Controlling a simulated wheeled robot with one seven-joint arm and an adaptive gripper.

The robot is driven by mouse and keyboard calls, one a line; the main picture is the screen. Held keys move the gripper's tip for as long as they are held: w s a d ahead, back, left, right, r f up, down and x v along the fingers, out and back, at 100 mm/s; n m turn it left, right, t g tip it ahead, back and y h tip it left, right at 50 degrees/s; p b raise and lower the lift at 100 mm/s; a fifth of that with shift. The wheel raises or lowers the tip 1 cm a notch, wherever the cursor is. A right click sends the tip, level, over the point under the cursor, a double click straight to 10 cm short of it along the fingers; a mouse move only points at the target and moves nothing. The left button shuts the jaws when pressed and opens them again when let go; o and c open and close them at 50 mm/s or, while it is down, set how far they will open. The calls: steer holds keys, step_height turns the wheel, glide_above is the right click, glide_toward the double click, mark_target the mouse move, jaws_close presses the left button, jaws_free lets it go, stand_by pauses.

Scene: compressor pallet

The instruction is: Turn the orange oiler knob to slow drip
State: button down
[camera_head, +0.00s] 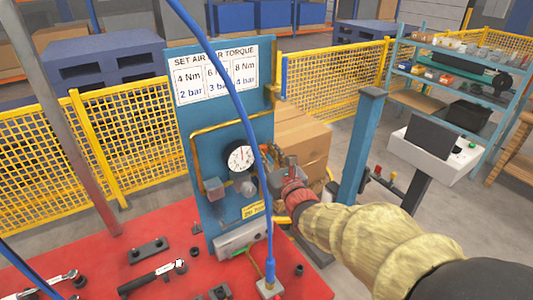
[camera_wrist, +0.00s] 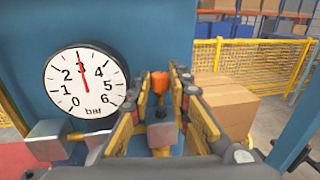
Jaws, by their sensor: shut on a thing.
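The orange oiler knob (camera_wrist: 160,82) sits between the fingertips of my gripper (camera_wrist: 163,88) in the wrist view, and the fingers are shut on it. Below the knob is a pale metal fitting (camera_wrist: 162,135), partly covered by the fingers. In the head view my gripper (camera_head: 287,170) reaches in from the right at the right edge of the blue panel (camera_head: 225,130); the knob is hidden there. The drip itself is not visible.
A round pressure gauge (camera_wrist: 86,81) left of my gripper has its needle near 3 bar. A blue hose (camera_head: 240,100) hangs in front of the panel. Tools lie on the red table (camera_head: 100,265). Cardboard boxes (camera_head: 305,135) and a yellow fence (camera_head: 335,78) stand behind.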

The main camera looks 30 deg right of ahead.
steer(key=c, duration=1.7)
jaws_free()
steer(key=shift+o, duration=0.2)
steer(key=s+a, duration=0.1)
steer(key=s, duration=0.7)
steer(key=shift+a, duration=0.1)
steer(key=shift+c, duration=0.3)
